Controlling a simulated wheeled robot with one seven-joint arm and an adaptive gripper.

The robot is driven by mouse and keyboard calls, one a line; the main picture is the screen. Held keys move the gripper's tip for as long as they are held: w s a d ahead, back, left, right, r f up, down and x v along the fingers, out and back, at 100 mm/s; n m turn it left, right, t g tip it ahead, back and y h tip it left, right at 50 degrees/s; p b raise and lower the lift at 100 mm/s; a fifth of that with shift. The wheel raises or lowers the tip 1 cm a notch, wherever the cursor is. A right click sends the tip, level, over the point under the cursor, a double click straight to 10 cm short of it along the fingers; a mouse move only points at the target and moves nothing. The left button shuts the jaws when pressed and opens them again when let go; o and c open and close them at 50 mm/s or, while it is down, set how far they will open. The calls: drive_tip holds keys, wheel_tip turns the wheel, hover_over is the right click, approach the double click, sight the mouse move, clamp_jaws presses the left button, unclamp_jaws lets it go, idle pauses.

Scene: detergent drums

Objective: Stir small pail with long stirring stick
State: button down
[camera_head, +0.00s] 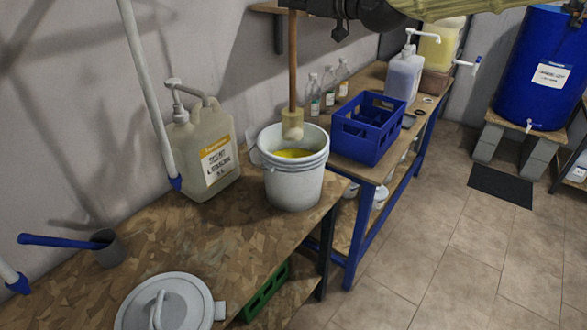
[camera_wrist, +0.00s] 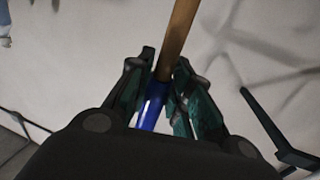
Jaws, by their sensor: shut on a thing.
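The small white pail (camera_head: 294,187) stands upright and open on the wooden bench, with yellow contents (camera_head: 295,154) showing inside. The long stirring stick (camera_head: 292,65) hangs nearly upright over the pail, with a pale block (camera_head: 292,120) at its lower end. The block's tip shows within the pail's opening, above the yellow surface; I cannot tell whether it is below the rim. My gripper (camera_wrist: 161,88) is shut on the upper part of the stick, where a brown shaft and a blue section (camera_wrist: 152,103) show between the fingers. In the head view the grip is at the top edge, partly cut off.
A large jug with a pump (camera_head: 203,152) stands close left of the pail. A blue crate (camera_head: 367,128) is to the right on the neighbouring bench, with small bottles (camera_head: 328,88) behind.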

drive_tip(key=shift+r+p, duration=0.95)
drive_tip(key=shift+r, duration=1.05)
